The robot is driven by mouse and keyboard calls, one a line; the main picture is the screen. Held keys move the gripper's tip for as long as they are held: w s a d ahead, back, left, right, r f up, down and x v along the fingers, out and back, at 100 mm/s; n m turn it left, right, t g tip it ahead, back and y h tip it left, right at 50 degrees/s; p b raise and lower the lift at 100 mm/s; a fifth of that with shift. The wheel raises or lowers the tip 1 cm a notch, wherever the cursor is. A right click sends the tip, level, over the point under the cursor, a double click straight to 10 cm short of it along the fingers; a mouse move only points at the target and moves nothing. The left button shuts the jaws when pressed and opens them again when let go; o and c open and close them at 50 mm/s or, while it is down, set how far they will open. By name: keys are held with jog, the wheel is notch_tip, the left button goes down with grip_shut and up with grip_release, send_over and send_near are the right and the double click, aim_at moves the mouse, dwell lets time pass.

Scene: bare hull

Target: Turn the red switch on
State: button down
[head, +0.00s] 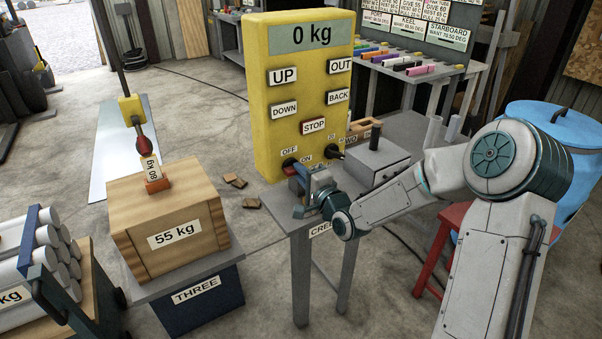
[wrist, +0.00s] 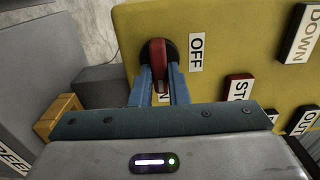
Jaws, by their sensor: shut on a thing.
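The red switch (head: 290,164) is a round knob with a red handle, low on the yellow control panel (head: 262,85), under an OFF label (head: 289,150) and beside an ON label (head: 305,159). In the wrist view the red switch (wrist: 158,50) has the OFF label (wrist: 196,53) to its right. The ON label (wrist: 163,98) is partly hidden between my fingers. My gripper (wrist: 160,72) has its two blue fingers closed on either side of the red handle. In the head view my gripper (head: 298,172) largely covers the switch.
A black lever (head: 337,153) sits right of the switch, with a grey box (head: 376,160) beyond it. The panel's STOP button (head: 313,126) is just above. A wooden 55 kg crate (head: 170,228) on a stand is at left, with a hanging hook (head: 132,112) above it.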

jog(key=c, duration=1.4)
grip_release()
jog(key=v, duration=1.3)
jog(key=shift+s+d+b, duration=0.25)
jog(key=shift+s+b, duration=0.1)
